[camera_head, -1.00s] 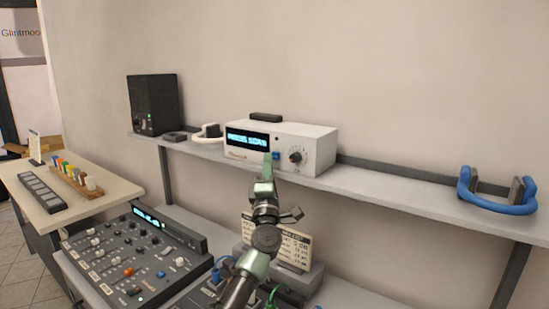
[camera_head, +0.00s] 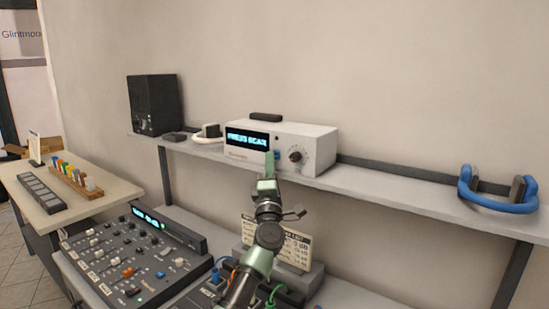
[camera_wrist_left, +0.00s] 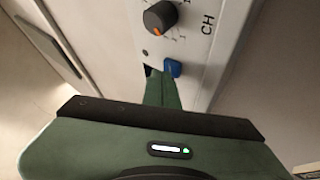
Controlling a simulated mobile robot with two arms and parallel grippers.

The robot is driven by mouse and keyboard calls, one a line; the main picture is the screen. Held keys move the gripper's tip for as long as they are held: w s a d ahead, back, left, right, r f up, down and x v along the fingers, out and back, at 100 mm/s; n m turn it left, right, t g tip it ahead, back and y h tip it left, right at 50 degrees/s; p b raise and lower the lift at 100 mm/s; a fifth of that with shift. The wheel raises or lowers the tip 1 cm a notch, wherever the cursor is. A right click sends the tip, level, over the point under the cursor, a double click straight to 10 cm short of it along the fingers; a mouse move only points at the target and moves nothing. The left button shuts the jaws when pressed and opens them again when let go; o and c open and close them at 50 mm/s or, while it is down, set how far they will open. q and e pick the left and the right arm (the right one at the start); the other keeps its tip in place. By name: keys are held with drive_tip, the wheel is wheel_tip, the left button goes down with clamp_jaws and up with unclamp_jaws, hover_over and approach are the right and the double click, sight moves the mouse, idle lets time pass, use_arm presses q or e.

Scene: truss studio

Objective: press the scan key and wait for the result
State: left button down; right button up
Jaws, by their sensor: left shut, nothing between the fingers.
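A white scanner box (camera_head: 312,141) stands on the wall shelf. Its lit display (camera_head: 247,139) appears to read "PRESS SCAN". A small blue key (camera_head: 277,154) sits on its front, between the display and a dark round knob (camera_head: 296,156). The blue key (camera_wrist_left: 172,68) and the knob (camera_wrist_left: 160,17) also show in the left wrist view. My left gripper (camera_head: 269,155) is shut and empty, with its green fingertips right beside the key. In the left wrist view the fingertips partly overlap the key's edge; I cannot tell whether they touch it. My right gripper is out of view.
A black speaker (camera_head: 154,104) and white headphones (camera_head: 208,134) are on the shelf left of the box. Blue headphones (camera_head: 497,203) lie at its right end. A mixing console (camera_head: 134,262) and a printed card (camera_head: 297,249) are below.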

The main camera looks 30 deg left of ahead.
use_arm(q)
drive_tip(key=shift+w, duration=0.15)
idle(0.4)
drive_tip(key=shift+s+p, duration=0.7)
drive_tip(key=shift+s, duration=0.1)
drive_tip(key=s+p, duration=0.2)
drive_tip(key=s, duration=0.1)
drive_tip(key=s+p, duration=0.1)
drive_tip(key=s, duration=0.1)
drive_tip(key=shift+a, duration=0.25)
